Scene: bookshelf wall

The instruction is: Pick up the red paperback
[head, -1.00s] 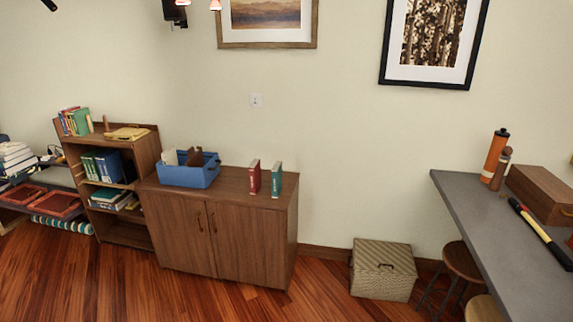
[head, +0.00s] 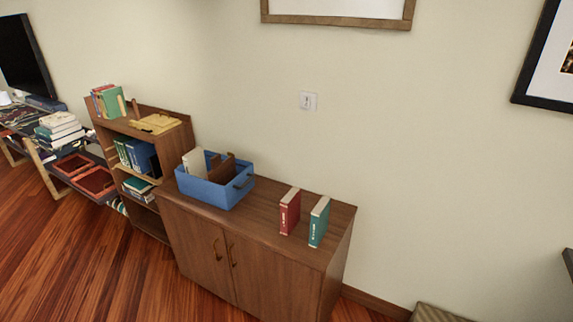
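The red paperback (head: 290,212) stands upright on top of the brown wooden cabinet (head: 262,212), right of its middle. A teal book (head: 319,222) stands upright just to its right, with a small gap between them. Neither of my grippers shows in the head view.
A blue bin (head: 214,190) holding books sits on the cabinet's left part. A wooden bookshelf (head: 142,150) with books adjoins the cabinet on the left. A low table with books (head: 60,130) is farther left. A woven box (head: 432,313) is on the floor at right.

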